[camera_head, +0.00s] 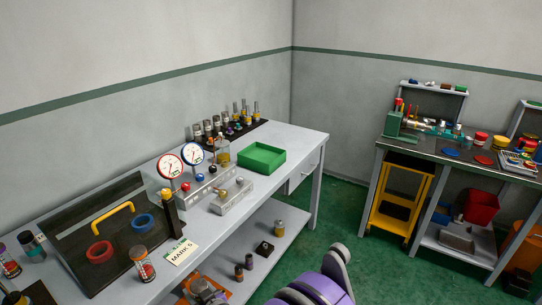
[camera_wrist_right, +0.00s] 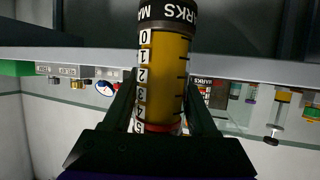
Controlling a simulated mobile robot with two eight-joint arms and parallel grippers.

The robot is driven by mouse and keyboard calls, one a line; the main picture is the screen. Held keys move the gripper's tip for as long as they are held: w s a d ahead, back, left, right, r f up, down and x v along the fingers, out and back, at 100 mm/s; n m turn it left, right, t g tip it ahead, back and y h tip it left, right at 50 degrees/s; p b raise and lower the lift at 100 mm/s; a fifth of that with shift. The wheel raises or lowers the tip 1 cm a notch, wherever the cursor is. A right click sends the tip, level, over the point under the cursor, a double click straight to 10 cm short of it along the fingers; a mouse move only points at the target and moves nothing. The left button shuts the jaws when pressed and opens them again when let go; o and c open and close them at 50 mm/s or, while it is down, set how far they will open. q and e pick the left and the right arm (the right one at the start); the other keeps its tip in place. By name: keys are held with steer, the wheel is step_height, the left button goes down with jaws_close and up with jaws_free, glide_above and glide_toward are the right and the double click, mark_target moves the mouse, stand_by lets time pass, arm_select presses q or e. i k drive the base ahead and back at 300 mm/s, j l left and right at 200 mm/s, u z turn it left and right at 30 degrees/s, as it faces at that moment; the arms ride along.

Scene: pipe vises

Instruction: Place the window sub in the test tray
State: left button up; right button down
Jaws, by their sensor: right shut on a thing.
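My right gripper (camera_wrist_right: 160,88) is shut on an amber cylinder (camera_wrist_right: 164,65), which looks like the window sub. It has a dark collar lettered MARKS, a white scale with numbers from 0 to 5, and a red band low between the fingers. The lettering appears upside down in the right wrist view. A green open tray (camera_head: 259,168), likely the test tray, sits at the right end of the long grey bench and looks empty. A green edge also shows in the right wrist view (camera_wrist_right: 14,68). In the head view I cannot make out the right gripper's fingertips. My left gripper is not in view.
Two dial gauges (camera_head: 170,166) stand on a grey block left of the tray. A dark rack (camera_head: 232,135) of several fittings stands behind. A dark panel with a yellow handle (camera_head: 108,221) and several tubes fill the left. A second bench (camera_head: 470,170) stands at right.

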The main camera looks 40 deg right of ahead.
mark_target(266, 158)
steer(key=i+l+z, duration=0.2)
steer(key=l, duration=0.35)
steer(key=i+l+z, duration=0.15)
steer(key=i+l, duration=0.3)
steer(key=i+l+z, duration=0.2)
steer(key=i+l, duration=0.2)
steer(key=l, duration=0.15)
